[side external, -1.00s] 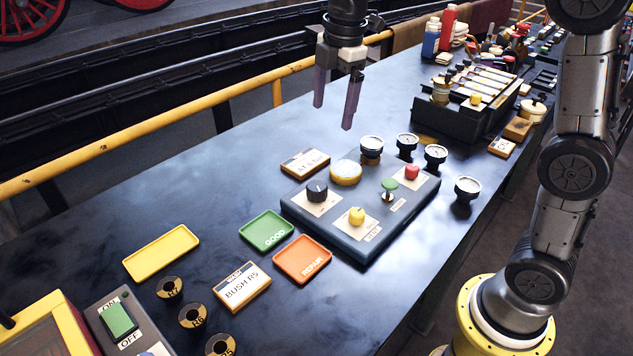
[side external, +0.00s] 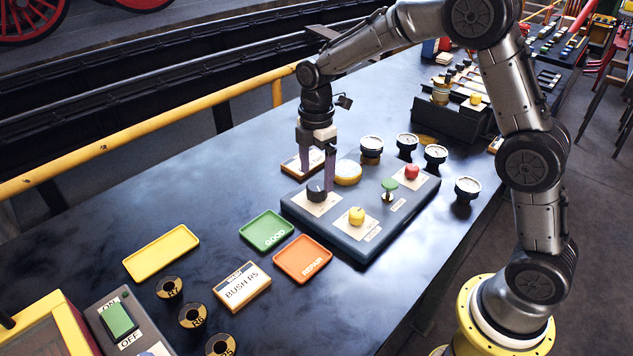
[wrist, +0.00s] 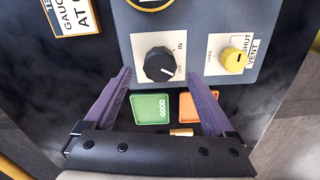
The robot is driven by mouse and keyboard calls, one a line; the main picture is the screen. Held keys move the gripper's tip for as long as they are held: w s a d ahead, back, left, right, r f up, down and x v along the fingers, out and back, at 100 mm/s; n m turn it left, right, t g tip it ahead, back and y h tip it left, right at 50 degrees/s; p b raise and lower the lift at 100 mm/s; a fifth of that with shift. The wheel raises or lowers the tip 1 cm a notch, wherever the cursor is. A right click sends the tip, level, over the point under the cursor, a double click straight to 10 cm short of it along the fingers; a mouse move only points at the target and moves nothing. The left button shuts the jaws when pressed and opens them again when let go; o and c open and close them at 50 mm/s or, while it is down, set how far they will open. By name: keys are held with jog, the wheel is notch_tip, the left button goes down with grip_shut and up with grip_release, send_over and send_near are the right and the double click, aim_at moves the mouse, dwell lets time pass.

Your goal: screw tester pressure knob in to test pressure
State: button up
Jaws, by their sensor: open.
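The tester is a blue-grey panel box (side external: 352,249) on the dark bench. Its black pressure knob (side external: 317,189) stands on a pale plate at the panel's left end. In the wrist view the black knob (wrist: 159,64) has a white pointer mark, with the word IN on the plate to its right. My gripper (side external: 318,176) is open and points down close above the knob in the side view. In the wrist view my gripper's purple fingers (wrist: 163,82) are spread to either side of the knob, apart from it. The yellow vent knob (wrist: 233,60) is to the right.
The panel also bears a red knob (side external: 412,172), a green knob (side external: 389,185) and a brass-rimmed gauge (side external: 347,173). Several loose gauges stand behind and right. Green (side external: 266,231) and orange (side external: 302,259) trays lie in front. A labelled block (side external: 296,164) lies behind the knob.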

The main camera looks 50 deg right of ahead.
aim_at(317, 186)
jog(key=shift+f, duration=1.65)
jog(key=c, duration=1.4)
